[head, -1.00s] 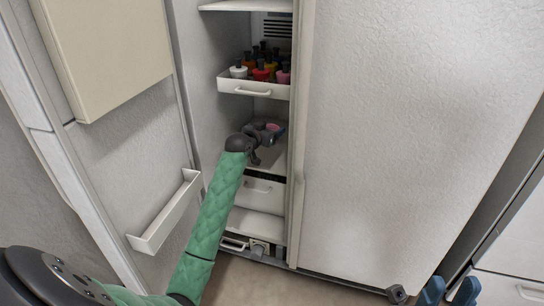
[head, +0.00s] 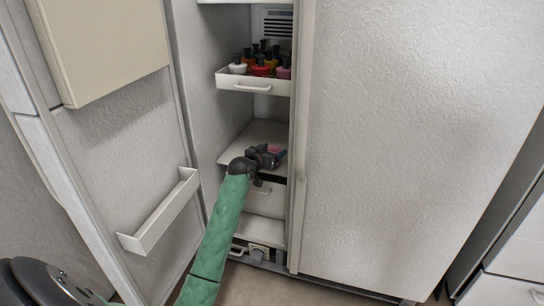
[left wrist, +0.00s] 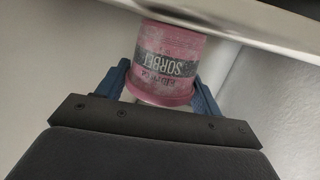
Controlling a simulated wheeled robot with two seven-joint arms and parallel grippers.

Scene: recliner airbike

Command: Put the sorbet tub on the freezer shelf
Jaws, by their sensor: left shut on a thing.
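My left gripper (head: 274,156) is shut on the pink sorbet tub (left wrist: 167,62). In the left wrist view the tub sits between the two blue fingers, its dark SORBET label upside down in the picture. In the head view only a small pink part of the tub (head: 281,153) shows beside the dark gripper. The gripper is at the front of a freezer shelf (head: 238,151), whose bare surface shows behind and left of it. I cannot tell whether the tub touches the shelf. My right gripper is not in view.
Above, a white drawer (head: 253,85) holds several colourful bottles. Below the gripper is another white drawer (head: 262,203). The open door with its bin (head: 160,215) stands left; a closed door (head: 410,140) stands right. A pale shelf edge (left wrist: 245,28) crosses the left wrist view near the tub.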

